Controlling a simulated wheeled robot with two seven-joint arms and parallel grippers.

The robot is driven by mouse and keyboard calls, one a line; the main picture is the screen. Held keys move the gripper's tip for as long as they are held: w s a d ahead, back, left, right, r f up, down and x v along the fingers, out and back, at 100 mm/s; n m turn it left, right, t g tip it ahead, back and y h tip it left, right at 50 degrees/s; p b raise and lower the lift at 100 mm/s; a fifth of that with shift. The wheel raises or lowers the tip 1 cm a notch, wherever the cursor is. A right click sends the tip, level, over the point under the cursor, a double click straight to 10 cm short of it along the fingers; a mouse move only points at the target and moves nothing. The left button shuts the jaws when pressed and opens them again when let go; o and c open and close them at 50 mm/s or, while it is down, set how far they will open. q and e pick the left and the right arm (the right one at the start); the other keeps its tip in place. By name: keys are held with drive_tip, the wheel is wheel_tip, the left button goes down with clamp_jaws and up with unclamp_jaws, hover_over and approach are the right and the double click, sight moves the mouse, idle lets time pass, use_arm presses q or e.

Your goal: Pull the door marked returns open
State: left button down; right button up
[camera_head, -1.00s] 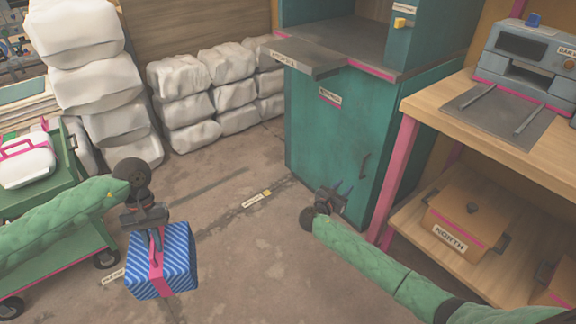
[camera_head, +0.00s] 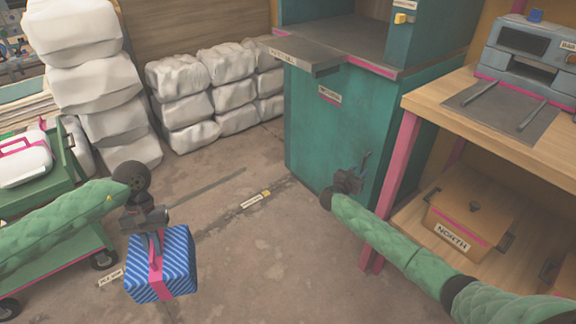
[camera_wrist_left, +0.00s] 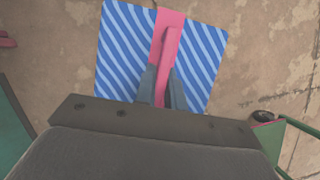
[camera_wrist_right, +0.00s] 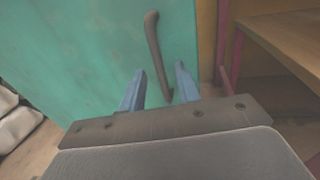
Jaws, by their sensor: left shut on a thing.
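The teal door (camera_head: 318,140) is the front of the teal cabinet under its grey counter, with a small label (camera_head: 330,95) near its top. It looks shut. Its dark handle (camera_wrist_right: 158,55) shows in the right wrist view, upright, with its lower end between the fingers. My right gripper (camera_head: 365,165) is at the door's right side by the handle. In the right wrist view its fingers (camera_wrist_right: 159,85) are apart and hold nothing. My left gripper (camera_head: 157,232) is shut on the pink strap of a blue striped parcel (camera_head: 176,262), also seen in the left wrist view (camera_wrist_left: 200,60).
A wooden bench with pink legs (camera_head: 398,170) stands right of the door, with a box marked NORTH (camera_head: 468,215) on its lower shelf. White sacks (camera_head: 180,110) are stacked at the back left. A green cart (camera_head: 70,262) is at the left. The floor before the door is clear.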

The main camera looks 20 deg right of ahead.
drive_tip(key=shift+w+d, duration=0.2)
drive_tip(key=shift+d, duration=0.1)
clamp_jaws()
drive_tip(key=shift+a, duration=0.1)
